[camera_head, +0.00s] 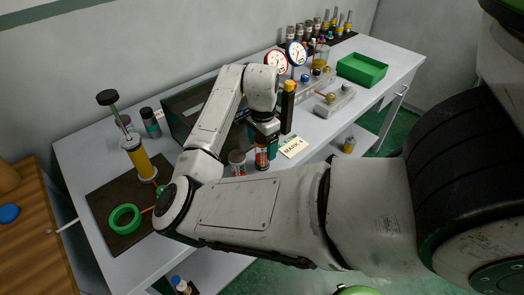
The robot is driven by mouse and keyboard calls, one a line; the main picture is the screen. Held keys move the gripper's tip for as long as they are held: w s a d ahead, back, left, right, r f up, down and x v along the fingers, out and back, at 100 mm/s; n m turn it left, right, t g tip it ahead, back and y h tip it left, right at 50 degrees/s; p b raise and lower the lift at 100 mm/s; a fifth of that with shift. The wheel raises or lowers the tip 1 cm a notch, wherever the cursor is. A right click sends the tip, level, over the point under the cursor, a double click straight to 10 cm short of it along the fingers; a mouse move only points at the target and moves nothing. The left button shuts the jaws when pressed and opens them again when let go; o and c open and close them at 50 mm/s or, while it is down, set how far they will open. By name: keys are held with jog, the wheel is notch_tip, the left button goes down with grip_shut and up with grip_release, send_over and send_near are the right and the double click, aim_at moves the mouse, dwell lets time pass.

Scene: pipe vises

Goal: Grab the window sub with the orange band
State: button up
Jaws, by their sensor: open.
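My gripper (264,139) points down at the front edge of the white bench, just above a small dark cylinder with an orange-red band (262,157). It is open; whether its fingers touch or surround this cylinder cannot be made out. A second short cylinder with a grey top and reddish marking (238,163) stands just to the left, partly behind my arm. A tall black cylinder with an orange-yellow top (288,107) stands to the right of my gripper. Which of these is the window sub is not clear at this size.
A card reading "MARK 4" (293,147) lies at the front edge. A dark open box (188,108) stands behind my arm. Two round gauges (296,53), clear blocks (335,99) and a green tray (362,69) are right. A dark mat (101,203) with a yellow cylinder (140,160) is left.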

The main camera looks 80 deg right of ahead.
jog(key=shift+f, duration=0.75)
jog(key=shift+c, duration=0.3)
grip_shut()
jog(key=shift+r, duration=0.1)
